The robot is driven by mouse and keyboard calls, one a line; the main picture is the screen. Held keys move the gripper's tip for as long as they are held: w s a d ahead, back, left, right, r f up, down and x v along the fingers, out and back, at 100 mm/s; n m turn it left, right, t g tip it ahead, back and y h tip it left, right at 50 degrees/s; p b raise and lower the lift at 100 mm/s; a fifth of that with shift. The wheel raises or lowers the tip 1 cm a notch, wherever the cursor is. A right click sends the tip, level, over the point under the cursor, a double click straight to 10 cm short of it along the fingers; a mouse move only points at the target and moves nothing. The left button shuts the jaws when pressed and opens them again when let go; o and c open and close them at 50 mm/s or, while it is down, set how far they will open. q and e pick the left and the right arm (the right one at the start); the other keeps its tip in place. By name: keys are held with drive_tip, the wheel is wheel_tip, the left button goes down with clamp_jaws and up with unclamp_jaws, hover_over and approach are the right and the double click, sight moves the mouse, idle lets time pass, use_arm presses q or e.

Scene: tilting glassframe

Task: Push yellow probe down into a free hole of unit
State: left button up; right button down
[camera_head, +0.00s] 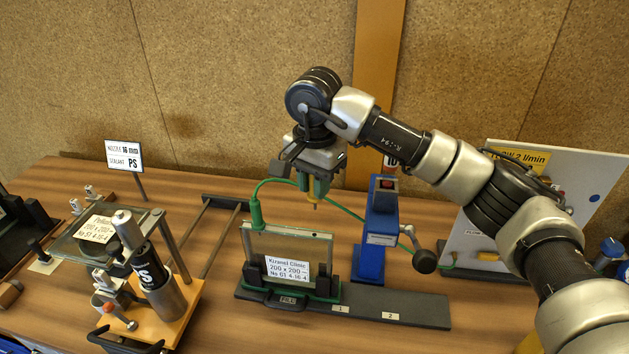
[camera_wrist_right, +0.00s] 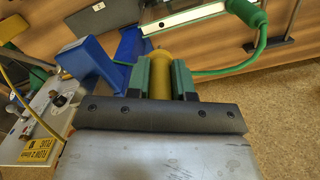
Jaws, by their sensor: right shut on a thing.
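My right gripper (camera_head: 314,190) is shut on the yellow probe (camera_head: 314,206), whose tip points down. In the right wrist view the probe (camera_wrist_right: 160,72) sits between the green fingers (camera_wrist_right: 160,80). The unit (camera_head: 290,245) is a glass pane in a light frame, standing upright in a dark green holder, with a label on its face. The probe is above the unit's right part, apart from its top edge. A green plug (camera_head: 256,215) with a green hose stands at the unit's top left corner. My left gripper is out of view.
A blue post (camera_head: 379,235) with a crank stands close right of the unit. The dark base rail (camera_head: 400,311) has free places marked 1 and 2. A white panel (camera_head: 545,190) stands at the right. A clamp stand with a black PS cartridge (camera_head: 150,268) is at the left.

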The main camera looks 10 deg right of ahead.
drive_tip(key=shift+w+f+b, duration=0.3)
drive_tip(key=shift+f+b, duration=0.65)
drive_tip(key=shift+f, duration=0.1)
drive_tip(key=shift+s+f+b, duration=0.1)
drive_tip(key=shift+f+b, duration=0.25)
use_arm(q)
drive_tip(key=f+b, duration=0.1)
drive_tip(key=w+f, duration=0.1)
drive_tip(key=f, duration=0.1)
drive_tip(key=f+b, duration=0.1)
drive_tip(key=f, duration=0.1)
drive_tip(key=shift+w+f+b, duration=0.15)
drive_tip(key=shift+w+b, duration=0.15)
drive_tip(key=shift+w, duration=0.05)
use_arm(e)
wheel_tip(320, 180, down, 3)
drive_tip(key=shift+f, duration=0.1)
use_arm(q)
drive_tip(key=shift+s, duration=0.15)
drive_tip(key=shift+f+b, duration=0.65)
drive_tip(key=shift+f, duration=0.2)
use_arm(e)
drive_tip(key=shift+f, duration=0.2)
